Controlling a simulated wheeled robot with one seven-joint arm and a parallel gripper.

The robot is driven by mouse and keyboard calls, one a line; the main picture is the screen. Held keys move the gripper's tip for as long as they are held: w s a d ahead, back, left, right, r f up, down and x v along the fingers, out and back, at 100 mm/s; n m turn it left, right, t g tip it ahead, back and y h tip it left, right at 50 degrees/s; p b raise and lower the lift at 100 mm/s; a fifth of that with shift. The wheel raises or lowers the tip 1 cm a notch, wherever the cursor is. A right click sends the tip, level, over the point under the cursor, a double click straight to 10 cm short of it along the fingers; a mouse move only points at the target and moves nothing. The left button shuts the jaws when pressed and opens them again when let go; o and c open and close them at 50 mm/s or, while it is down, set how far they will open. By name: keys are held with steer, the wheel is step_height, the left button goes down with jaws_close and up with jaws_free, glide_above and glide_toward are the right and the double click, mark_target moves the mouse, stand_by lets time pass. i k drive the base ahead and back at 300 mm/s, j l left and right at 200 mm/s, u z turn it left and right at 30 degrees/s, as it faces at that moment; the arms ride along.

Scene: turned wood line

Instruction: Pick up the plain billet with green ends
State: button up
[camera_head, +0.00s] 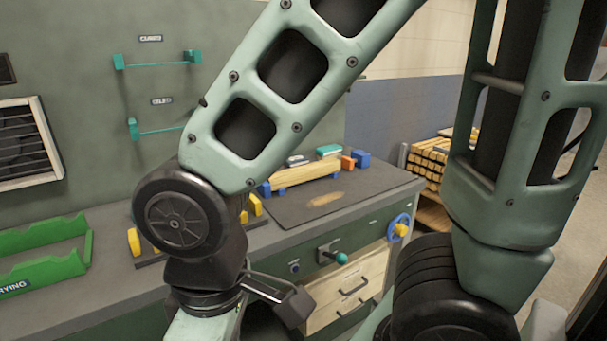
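I cannot make out a plain billet with green ends. A pale wooden bar (305,175) lies at the back of the workbench, with a blue piece (264,189) at its left end. My arm crosses the picture in front of the bench and hides part of it. The fingers of my gripper do not show. A dark part of my wrist hangs low in front of the bench edge.
A green rack (45,272) labelled "DRYING" stands on the bench at left. Two teal wall holders (160,64) (162,131) look empty. A dark mat (370,188) is mostly clear. Stacked wooden pieces (427,165) stand at right.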

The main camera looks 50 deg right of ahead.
mark_target(290, 177)
steer(key=i+l+z, duration=0.5)
steer(key=i+l, duration=0.55)
